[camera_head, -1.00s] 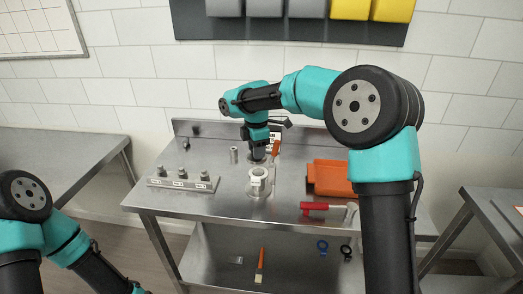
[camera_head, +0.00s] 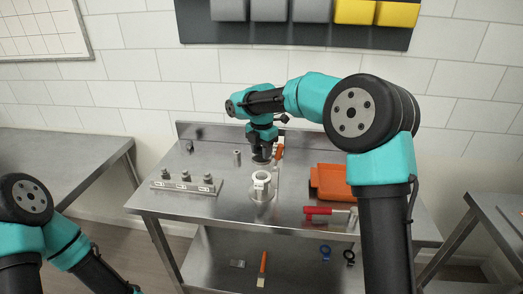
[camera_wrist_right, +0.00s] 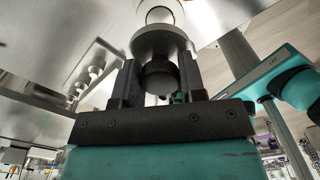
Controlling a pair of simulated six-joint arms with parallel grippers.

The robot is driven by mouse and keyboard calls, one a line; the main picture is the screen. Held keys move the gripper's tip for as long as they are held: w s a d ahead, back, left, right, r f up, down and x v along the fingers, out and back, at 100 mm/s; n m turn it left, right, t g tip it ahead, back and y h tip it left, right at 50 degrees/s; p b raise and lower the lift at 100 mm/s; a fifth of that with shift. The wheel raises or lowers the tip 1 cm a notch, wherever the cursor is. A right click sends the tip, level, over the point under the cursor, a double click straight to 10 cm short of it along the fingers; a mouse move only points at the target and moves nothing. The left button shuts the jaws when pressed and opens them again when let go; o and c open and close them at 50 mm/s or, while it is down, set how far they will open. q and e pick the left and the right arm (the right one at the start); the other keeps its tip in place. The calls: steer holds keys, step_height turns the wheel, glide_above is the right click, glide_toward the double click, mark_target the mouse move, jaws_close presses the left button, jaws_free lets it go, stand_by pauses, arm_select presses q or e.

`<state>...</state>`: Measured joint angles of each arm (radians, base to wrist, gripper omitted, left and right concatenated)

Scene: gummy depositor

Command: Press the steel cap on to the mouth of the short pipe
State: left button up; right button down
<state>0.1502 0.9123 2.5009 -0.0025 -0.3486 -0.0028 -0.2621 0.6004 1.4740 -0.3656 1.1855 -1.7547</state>
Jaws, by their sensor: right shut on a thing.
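My right gripper (camera_head: 262,152) points down over the back middle of the steel table. In the right wrist view its fingers (camera_wrist_right: 159,75) are closed around a dark round piece, with the steel cap (camera_wrist_right: 160,40), a grey disc, at their tips. The cap shows as a thin disc under the fingers in the head view. The short pipe (camera_head: 261,183), pale with a round mouth, stands just in front of and below the gripper. A pale ring shows beyond the cap in the wrist view. The cap looks apart from the pipe. My left gripper is out of view.
A labelled block (camera_head: 186,186) with several metal pieces lies left. A small metal cylinder (camera_head: 237,158) stands behind it. An orange tray (camera_head: 330,182) and a red-handled tool (camera_head: 318,210) lie right. A brush (camera_head: 262,268) is on the lower shelf.

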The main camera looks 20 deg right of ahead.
mark_target(261, 149)
steer(key=shift+f, duration=3)
steer(key=shift+f, duration=0.45)
steer(key=c, duration=0.6)
jaws_free()
step_height(261, 149, up, 18)
steer(key=shift+f, duration=0.25)
